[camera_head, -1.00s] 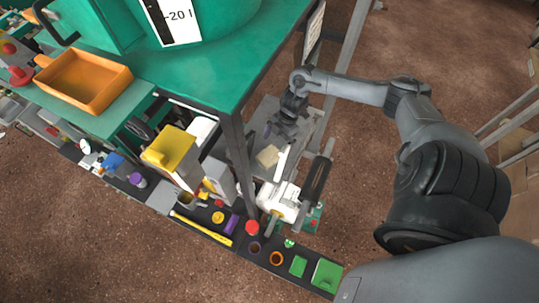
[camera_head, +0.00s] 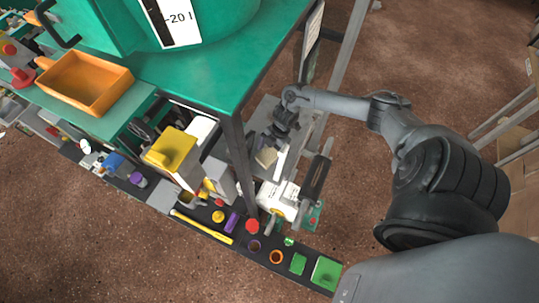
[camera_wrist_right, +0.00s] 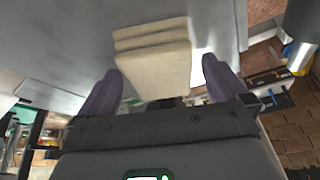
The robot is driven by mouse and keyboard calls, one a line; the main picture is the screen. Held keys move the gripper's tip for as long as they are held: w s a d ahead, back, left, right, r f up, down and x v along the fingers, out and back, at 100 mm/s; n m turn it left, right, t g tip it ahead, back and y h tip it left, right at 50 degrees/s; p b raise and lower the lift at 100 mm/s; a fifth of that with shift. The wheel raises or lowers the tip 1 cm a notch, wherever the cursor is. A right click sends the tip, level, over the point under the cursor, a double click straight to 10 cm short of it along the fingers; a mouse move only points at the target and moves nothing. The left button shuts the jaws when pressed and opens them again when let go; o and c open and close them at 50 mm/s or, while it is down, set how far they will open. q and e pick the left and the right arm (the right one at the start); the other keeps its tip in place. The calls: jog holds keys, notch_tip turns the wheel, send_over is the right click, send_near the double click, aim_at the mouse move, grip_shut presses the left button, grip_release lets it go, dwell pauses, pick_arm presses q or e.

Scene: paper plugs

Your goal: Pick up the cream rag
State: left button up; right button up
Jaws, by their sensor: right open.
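The cream rag (camera_head: 266,157) lies folded on a grey surface below the green table, in the middle of the head view. In the right wrist view the rag (camera_wrist_right: 155,58) shows as a layered cream stack, ahead of and between the two purple fingertips. My right gripper (camera_head: 274,139) is at the rag's far side in the head view and partly covers it. In the right wrist view my right gripper (camera_wrist_right: 160,80) is open, with its fingers on either side of the rag's near part. I cannot tell whether they touch it. My left gripper is not in view.
A green table (camera_head: 215,85) and its dark post (camera_head: 238,150) stand left of the rag. A white machine (camera_head: 280,198) with a grey cylinder is close in front. A dark strip (camera_head: 205,228) with several small coloured items runs along the front.

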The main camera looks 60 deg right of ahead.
jog(key=shift+f, duration=0.2)
jog(key=shift+c, duration=0.3)
jog(key=c, duration=1)
jog(key=shift+c, duration=0.2)
jog(key=shift+r, duration=0.1)
